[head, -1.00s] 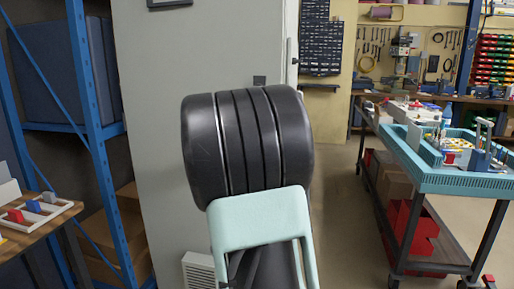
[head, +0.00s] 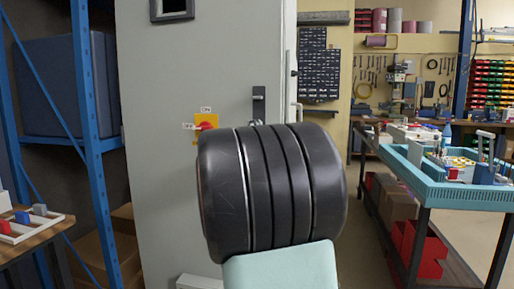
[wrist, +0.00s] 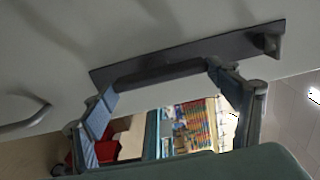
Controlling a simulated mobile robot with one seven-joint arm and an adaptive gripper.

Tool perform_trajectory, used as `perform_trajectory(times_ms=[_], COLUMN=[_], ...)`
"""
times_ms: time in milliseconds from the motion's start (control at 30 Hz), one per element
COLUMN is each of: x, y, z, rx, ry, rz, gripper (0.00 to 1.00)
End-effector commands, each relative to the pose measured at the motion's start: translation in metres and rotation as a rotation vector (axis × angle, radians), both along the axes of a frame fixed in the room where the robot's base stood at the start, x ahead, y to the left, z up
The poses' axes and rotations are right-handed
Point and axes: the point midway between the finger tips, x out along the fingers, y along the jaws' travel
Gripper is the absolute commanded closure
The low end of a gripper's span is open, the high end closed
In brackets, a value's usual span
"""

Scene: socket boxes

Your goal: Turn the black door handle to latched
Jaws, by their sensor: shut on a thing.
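The black door handle (wrist: 160,71) is on a long dark plate on the grey cabinet door (wrist: 50,50). In the wrist view its lever appears to lie along the plate. The upper part of the handle (head: 259,98) shows in the head view, upright near the door's right edge; the rest is hidden behind my black arm link. My gripper (wrist: 161,79) is at the handle in the wrist view, one finger towards each end of the lever, shut on it. The gripper is hidden in the head view.
A red rotary switch (head: 206,123) on a yellow plate is left of the handle. A blue shelf rack (head: 88,120) stands left of the cabinet. A cart with a teal tray (head: 440,185) stands at the right. Open floor lies between cabinet and cart.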

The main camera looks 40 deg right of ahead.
Motion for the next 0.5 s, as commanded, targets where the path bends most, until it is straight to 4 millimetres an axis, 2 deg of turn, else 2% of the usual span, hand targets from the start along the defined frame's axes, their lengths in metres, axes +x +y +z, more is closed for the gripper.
perform_trajectory(times_ms=[367,400,500], x=[-0.0001,-0.0001,-0.0001], y=[0.0000,0.0001,0.0001], z=[0.0005,0.0005,0.0004], rx=[0.008,0.007,0.006], ry=[-0.009,-0.008,-0.008], rz=[-0.001,-0.001,0.000], gripper=[0.43,0.15,0.04])
